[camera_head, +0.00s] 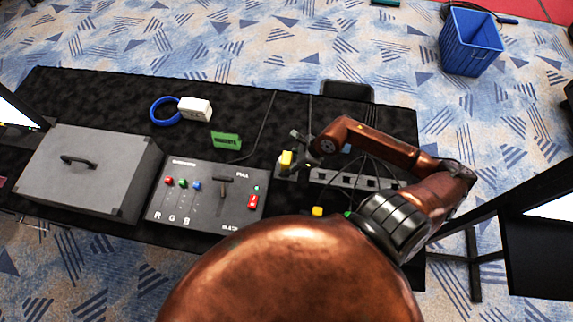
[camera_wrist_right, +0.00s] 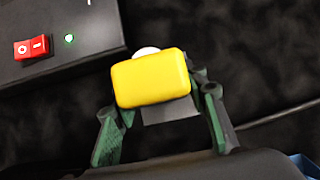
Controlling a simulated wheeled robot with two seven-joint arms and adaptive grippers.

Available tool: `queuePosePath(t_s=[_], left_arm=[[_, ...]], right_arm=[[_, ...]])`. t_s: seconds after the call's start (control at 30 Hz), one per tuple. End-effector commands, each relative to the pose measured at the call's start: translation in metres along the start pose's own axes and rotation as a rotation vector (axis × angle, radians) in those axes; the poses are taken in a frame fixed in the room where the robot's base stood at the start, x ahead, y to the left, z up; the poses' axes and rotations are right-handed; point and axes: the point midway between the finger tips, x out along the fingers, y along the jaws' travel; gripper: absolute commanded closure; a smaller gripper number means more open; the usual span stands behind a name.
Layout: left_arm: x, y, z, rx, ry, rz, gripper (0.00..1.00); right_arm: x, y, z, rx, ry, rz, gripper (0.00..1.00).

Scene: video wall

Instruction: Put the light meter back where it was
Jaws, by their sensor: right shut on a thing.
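The light meter (camera_head: 286,158) is a small yellow block. In the right wrist view the light meter (camera_wrist_right: 152,79) has a white round part at its far edge and a grey part below it. My right gripper (camera_head: 290,163) is shut on it, with a green-lined finger of the gripper (camera_wrist_right: 160,118) on each side. It is over the black-covered table, right of the control box; its height above the cloth is hard to tell. My left gripper is not in view.
The control box (camera_head: 205,197) with coloured knobs and a red switch is left of my gripper. A grey case (camera_head: 85,170), green block (camera_head: 226,141), white device with blue loop (camera_head: 195,109), and power strip (camera_head: 355,180) with cables are on the table. Another small yellow object (camera_head: 317,211) lies nearer me.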

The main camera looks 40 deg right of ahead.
Motion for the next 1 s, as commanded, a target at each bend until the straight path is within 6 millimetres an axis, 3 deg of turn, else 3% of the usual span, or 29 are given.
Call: queuePosePath(t_s=[0.07,0.1,0.3,0.67,0.77,1.0], left_arm=[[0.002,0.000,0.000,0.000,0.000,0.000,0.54],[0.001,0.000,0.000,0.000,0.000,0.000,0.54],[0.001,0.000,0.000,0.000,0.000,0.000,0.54],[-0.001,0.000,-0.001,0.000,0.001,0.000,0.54],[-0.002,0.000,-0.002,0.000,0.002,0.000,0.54],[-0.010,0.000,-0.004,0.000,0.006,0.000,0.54]], right_arm=[[0.002,0.000,-0.001,0.000,0.000,0.000,0.93],[0.001,0.000,-0.001,0.000,0.000,0.000,0.57],[0.001,0.000,-0.001,0.000,0.000,0.000,0.44],[-0.003,0.000,0.000,0.000,0.001,-0.001,0.43],[-0.015,-0.001,-0.001,0.000,0.003,-0.001,0.43],[-0.064,0.000,-0.001,0.000,0.004,-0.002,0.43]])
